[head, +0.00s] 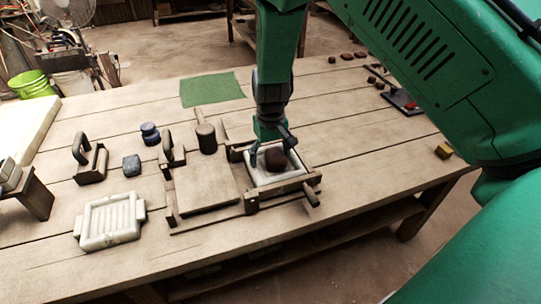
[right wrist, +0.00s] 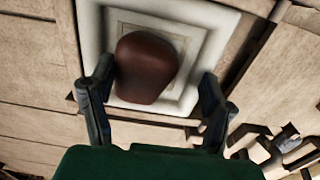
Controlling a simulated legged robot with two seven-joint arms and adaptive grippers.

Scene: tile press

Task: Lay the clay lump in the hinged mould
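The clay lump (head: 275,159), dark red-brown and rounded, sits in the white square recess of the hinged mould (head: 262,177). The mould's wooden lid (head: 205,190) lies folded open to the left. In the right wrist view, the clay lump (right wrist: 146,68) rests on the white stepped plate (right wrist: 184,20), left of its middle. My right gripper (head: 269,148) is over the mould, its fingers spread on either side of the lump. In the wrist view its left finger is close to the lump, and a clear gap shows at the right finger. My left gripper is not in view.
A green cloth (head: 210,89) lies farther back.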

